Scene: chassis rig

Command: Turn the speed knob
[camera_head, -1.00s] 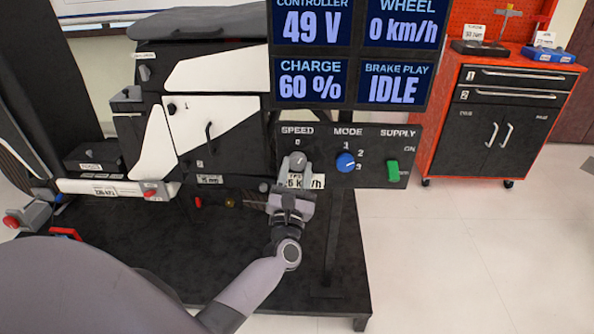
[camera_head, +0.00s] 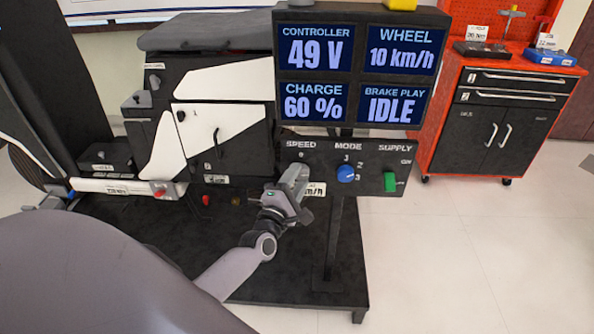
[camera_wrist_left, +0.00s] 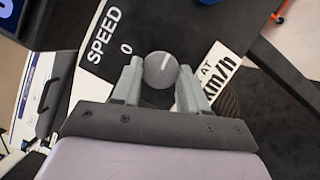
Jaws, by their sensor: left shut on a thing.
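The speed knob is a round grey knob with a white mark (camera_wrist_left: 161,70), under the SPEED label and a 0 on the black control panel (camera_head: 325,165). My left gripper (camera_head: 297,176) is at the panel, its fingers on both sides of the knob. In the left wrist view the left gripper (camera_wrist_left: 161,84) is shut on the knob. In the head view the gripper hides the knob. The display (camera_head: 360,62) reads wheel 10 km/h, controller 49 V, charge 60 % and brake play IDLE. My right gripper does not show.
A blue mode knob (camera_head: 345,174) and a green supply switch (camera_head: 390,181) sit right of the speed knob. A white label reading km/h (camera_wrist_left: 222,66) is beside it. A red tool cabinet (camera_head: 451,118) stands at the right, with clear floor before it.

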